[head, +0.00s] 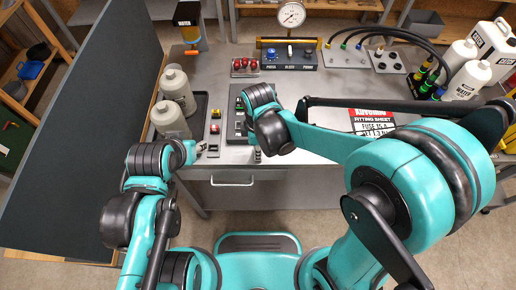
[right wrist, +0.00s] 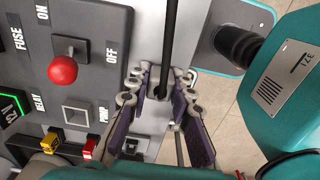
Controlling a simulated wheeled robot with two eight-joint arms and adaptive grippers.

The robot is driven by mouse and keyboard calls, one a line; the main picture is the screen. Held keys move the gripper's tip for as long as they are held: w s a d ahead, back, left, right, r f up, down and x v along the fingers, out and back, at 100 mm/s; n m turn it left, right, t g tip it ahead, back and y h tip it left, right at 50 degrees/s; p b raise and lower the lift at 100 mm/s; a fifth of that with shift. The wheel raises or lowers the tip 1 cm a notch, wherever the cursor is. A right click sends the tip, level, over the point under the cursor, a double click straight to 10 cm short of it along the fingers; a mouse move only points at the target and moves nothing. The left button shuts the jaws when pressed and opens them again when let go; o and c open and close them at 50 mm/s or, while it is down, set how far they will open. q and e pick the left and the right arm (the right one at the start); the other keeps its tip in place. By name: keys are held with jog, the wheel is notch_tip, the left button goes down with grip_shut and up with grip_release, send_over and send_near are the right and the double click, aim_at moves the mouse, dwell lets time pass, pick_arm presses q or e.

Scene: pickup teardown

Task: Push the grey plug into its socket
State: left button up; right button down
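My right gripper (right wrist: 160,82) is over the bench strip in front of the dark panel, with its fingertips on either side of a dark grey piece, probably the plug (right wrist: 159,92). A black cable or rod runs up from it. Whether the fingers touch it is unclear. In the head view, my right wrist (head: 268,122) hides most of this. The panel (right wrist: 90,90) has a square, pale-rimmed socket (right wrist: 76,115) marked PUMP, left of the fingers and apart from them. My left gripper (head: 200,147) is at the bench's front edge, left of the panel; its finger gap is too small to read.
A red knob (right wrist: 62,70) sticks up from the panel near the socket. Small yellow (right wrist: 52,141) and red (right wrist: 90,148) parts sit beside the panel. Grey bottles (head: 176,90) stand at the left. A fitting sheet (head: 371,121) lies at the right. A gauge (head: 291,15) stands behind.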

jog(key=c, duration=2.2)
grip_release()
grip_shut()
jog(key=shift+r, duration=0.25)
jog(key=shift+r+p, duration=0.8)
jog(key=shift+r+p, duration=1.6)
jog(key=shift+r, duration=0.45)
